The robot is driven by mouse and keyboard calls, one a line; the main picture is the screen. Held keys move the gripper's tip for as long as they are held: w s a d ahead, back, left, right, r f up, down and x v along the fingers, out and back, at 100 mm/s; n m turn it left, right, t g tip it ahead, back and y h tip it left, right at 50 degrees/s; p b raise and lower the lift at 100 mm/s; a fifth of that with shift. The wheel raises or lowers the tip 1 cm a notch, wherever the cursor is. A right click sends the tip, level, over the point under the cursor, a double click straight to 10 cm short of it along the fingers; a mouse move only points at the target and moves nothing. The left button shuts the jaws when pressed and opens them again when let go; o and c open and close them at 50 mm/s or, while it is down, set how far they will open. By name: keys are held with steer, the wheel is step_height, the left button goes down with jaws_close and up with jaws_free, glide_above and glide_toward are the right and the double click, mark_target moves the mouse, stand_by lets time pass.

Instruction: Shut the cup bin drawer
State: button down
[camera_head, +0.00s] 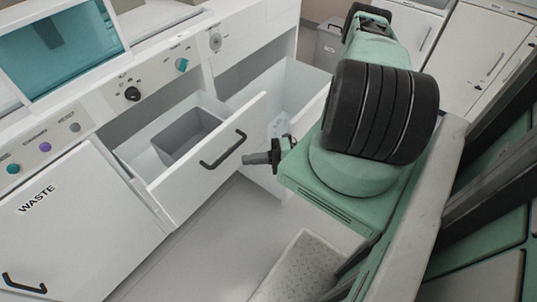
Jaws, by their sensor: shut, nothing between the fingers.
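A white drawer (205,172) stands pulled out at the centre, with a black bar handle (223,150) on its front. A grey open bin (187,134) sits inside it. A second white drawer or bin front (303,108) stands open to its right, partly hidden behind my arm. No label shows on either, so I cannot tell by name which is the cup bin drawer. My gripper (254,158) is small and dark in view, just right of the first drawer's handle and close to its front. It is shut and empty; I cannot tell whether it touches the drawer.
A shut panel marked WASTE (62,215) with a black handle is at the left. Knobs and buttons line the sloping console (105,105) above. A teal-windowed box (62,52) stands on the counter. Grey floor (205,255) is clear in front of the drawers.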

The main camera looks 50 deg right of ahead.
mark_target(222, 153)
steer(key=shift+w+a+p, duration=0.15)
steer(key=shift+w+a, duration=0.05)
steer(key=shift+w, duration=0.7)
steer(key=shift+w+a+p, duration=0.1)
steer(key=shift+w+a, duration=0.1)
steer(key=shift+w, duration=0.7)
steer(key=shift+w+a+p, duration=0.15)
steer(key=shift+w+a, duration=0.05)
steer(key=shift+w, duration=0.7)
steer(key=shift+w, duration=0.1)
steer(key=shift+w, duration=0.25)
steer(key=w+b, duration=1)
steer(key=w, duration=1.5)
steer(key=shift+w, duration=0.35)
steer(key=shift+w+r, duration=0.1)
steer(key=shift+r, duration=0.1)
